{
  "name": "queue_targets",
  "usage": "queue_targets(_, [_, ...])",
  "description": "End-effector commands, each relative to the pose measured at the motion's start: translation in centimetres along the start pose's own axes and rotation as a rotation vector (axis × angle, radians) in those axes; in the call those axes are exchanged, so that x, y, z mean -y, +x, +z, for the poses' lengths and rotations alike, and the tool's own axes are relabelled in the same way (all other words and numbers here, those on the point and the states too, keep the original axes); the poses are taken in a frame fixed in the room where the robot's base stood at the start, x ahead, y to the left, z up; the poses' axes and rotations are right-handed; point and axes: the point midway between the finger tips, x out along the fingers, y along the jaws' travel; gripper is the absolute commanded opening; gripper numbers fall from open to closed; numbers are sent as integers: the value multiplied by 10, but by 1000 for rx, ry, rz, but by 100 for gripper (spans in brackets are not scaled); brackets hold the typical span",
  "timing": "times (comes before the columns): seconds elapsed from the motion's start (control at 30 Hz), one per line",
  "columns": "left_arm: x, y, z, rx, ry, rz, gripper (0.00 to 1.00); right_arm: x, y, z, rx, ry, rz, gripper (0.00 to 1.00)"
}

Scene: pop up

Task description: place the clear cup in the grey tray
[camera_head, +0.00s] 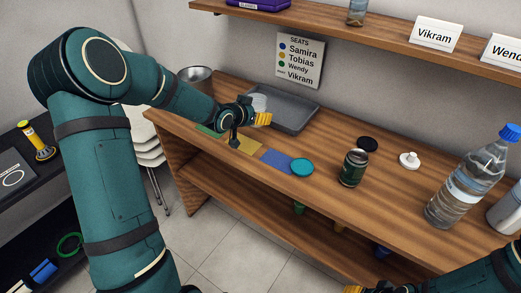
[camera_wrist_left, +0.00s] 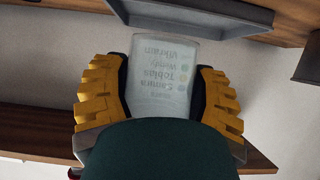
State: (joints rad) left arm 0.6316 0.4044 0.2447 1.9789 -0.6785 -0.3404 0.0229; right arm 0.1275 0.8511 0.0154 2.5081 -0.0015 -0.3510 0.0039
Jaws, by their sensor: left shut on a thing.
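The clear cup (camera_head: 258,101) is between the yellow fingers of my left gripper (camera_head: 254,115), which is shut on it. In the left wrist view the cup (camera_wrist_left: 160,72) fills the gap between both fingers, and the seat sign's mirrored lettering shows through it. The grey tray (camera_head: 292,109) lies on the table against the wall. In the head view the cup overlaps the tray's left part and looks above the tabletop; its exact height over the tray is unclear. My right gripper (camera_head: 371,287) shows only in part at the bottom edge, its opening hidden.
Green, yellow (camera_head: 243,143) and blue (camera_head: 273,157) mats line the front edge. A teal disc (camera_head: 302,167), dark can (camera_head: 353,168), black disc (camera_head: 367,144), white knobbed piece (camera_head: 408,160) and large bottle (camera_head: 468,182) stand to the right. A metal bucket (camera_head: 196,79) is left. A shelf (camera_head: 380,36) overhangs.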

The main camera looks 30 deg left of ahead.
Motion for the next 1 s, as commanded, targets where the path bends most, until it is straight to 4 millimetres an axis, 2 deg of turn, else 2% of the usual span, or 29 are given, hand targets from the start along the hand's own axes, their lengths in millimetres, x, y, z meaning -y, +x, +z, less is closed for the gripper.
queue_targets(0.57, [4,0,2,1,-2,-2,26,0,2,0,1,-1,0,47])
queue_targets(0.83, [4,19,37,3,-3,-1,26,-5,14,-1,-5,-1,0,47])
queue_targets(1.0, [4,26,49,1,-2,-2,26,-6,16,-1,-7,-2,0,47])
